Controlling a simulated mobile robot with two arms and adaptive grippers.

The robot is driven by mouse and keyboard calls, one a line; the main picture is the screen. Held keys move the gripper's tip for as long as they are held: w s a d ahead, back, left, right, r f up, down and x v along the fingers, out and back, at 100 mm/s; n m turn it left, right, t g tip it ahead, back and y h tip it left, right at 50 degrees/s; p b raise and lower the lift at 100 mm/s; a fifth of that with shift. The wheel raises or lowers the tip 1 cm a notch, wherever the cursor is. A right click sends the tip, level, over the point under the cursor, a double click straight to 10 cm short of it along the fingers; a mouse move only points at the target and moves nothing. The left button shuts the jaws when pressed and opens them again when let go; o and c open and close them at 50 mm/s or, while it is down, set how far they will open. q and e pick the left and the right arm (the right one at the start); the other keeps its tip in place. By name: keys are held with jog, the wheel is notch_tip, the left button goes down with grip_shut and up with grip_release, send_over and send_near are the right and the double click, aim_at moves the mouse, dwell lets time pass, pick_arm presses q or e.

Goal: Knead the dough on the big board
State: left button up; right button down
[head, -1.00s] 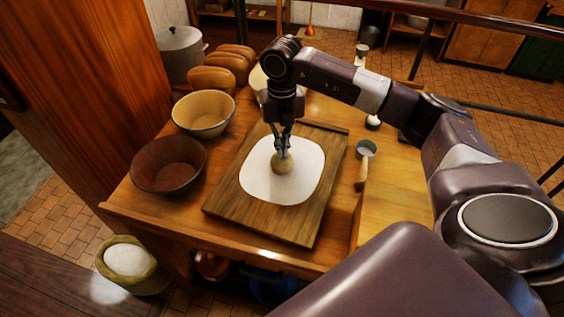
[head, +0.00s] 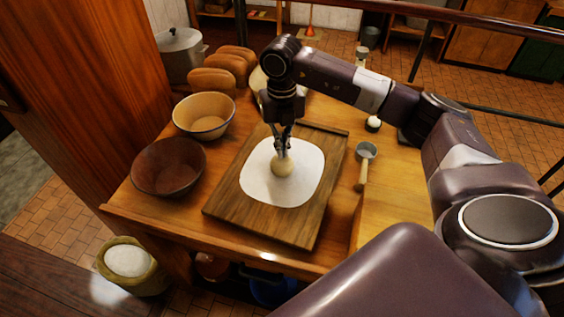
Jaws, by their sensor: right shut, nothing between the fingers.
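The patch lies in the middle of the big wooden board (head: 285,226) on the table. My right gripper (head: 282,152) points down right at the top of the dough, with its fingers together and nothing held between them. It seems to touch the dough, though I cannot tell how firmly. My left gripper is not in view.
A brown bowl (head: 168,180) and a cream bowl (head: 204,130) stand left of the board. Bread loaves (head: 212,80) and a lidded pot (head: 181,55) are behind. A scoop (head: 363,170) lies to the right. A sack (head: 130,264) stands on the floor.

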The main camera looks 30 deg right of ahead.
jog(key=shift+r, duration=0.3)
jog(key=shift+f, duration=0.15)
jog(key=shift+f+b, duration=0.65)
jog(key=shift+r, duration=0.1)
jog(key=shift+s+f, duration=0.15)
jog(key=shift+f, duration=0.05)
dwell(0.5)
jog(key=shift+r+p, duration=0.35)
jog(key=shift+r, duration=0.35)
